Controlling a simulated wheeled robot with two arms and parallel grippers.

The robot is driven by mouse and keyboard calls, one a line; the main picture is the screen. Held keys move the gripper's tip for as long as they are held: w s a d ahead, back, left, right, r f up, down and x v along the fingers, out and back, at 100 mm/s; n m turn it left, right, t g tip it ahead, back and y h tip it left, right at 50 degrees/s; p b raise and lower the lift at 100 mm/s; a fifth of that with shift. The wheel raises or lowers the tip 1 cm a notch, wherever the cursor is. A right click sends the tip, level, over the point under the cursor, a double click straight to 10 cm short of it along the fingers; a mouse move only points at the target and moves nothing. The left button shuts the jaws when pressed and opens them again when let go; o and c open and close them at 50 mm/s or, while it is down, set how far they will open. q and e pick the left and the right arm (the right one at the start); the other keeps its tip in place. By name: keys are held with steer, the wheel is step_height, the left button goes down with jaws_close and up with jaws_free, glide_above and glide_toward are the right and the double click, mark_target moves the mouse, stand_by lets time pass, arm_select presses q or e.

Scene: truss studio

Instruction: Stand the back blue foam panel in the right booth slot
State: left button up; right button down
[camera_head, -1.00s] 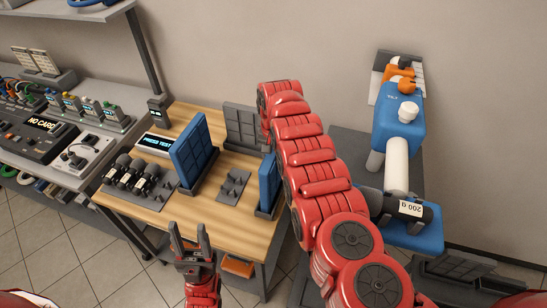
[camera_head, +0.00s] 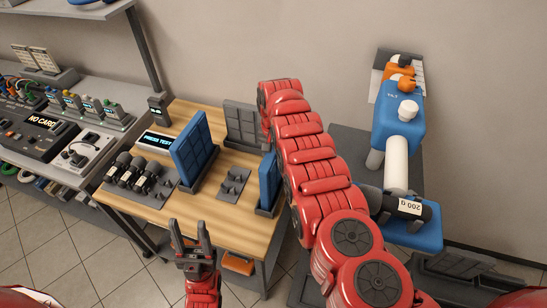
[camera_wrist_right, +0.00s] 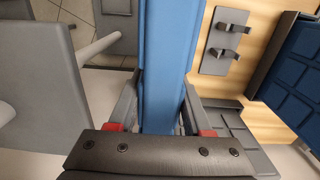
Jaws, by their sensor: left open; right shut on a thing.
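A blue foam panel (camera_head: 268,183) stands upright at the right edge of the wooden table, partly hidden by my right arm. A dark grey base shows at its foot; how deep it sits there cannot be told. In the right wrist view my right gripper (camera_wrist_right: 158,115) is shut on this blue panel (camera_wrist_right: 165,50), one finger on each side. The head view hides that gripper behind the arm. Another ridged blue panel (camera_head: 195,150) stands at the left of the booth; a grey panel (camera_head: 243,125) stands at the back. My left gripper (camera_head: 190,238) is open and empty at the table's front.
A grey plate with small prongs (camera_head: 233,182) lies between the blue panels. Dark cylinders (camera_head: 133,172) on a grey mat and a "PRESS TEST" display (camera_head: 157,142) are on the left. A blue device (camera_head: 397,125) stands right of my arm. The table's front (camera_head: 225,220) is clear.

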mark_target(274, 148)
steer(key=shift+f+b, duration=0.45)
steer(key=shift+f, duration=0.1)
steer(key=c, duration=0.6)
jaws_free()
step_height(274, 148, up, 6)
steer(key=p, duration=0.5)
step_height(274, 148, up, 5)
steer(key=p, duration=0.4)
steer(key=shift+r, duration=0.1)
